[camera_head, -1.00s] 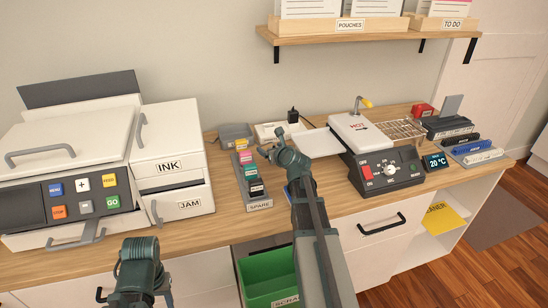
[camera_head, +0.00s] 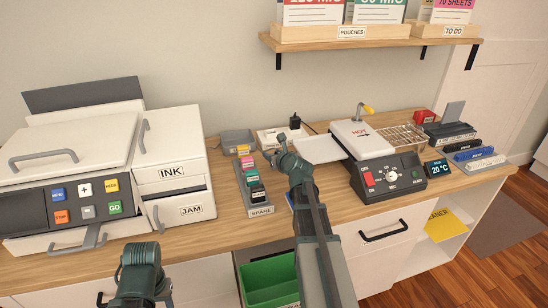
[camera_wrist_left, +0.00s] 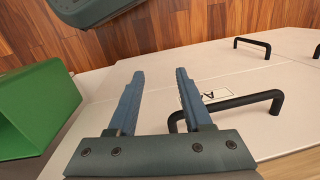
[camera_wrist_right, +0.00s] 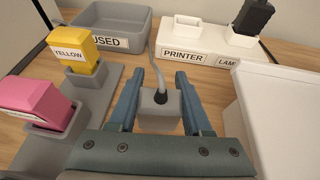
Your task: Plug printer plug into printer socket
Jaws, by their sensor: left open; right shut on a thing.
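My right gripper (camera_head: 273,156) is over the back of the counter, in front of the white socket block (camera_head: 270,137). In the right wrist view its fingers are shut on a grey plug (camera_wrist_right: 160,106) with a black collar and a grey cable running up and back. The socket block's PRINTER label (camera_wrist_right: 183,54) is ahead and right of the plug, which is apart from the block. The printer socket (camera_wrist_right: 187,24) shows above that label. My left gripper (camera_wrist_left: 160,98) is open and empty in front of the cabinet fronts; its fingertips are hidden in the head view.
A black plug (camera_wrist_right: 254,15) stands in the LAMP side of the block. A grey USED tray (camera_wrist_right: 115,22) is left of it. The cartridge rack (camera_head: 259,210) and laminator (camera_head: 385,178) flank my right arm. A green bin (camera_wrist_left: 35,105) is below the counter.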

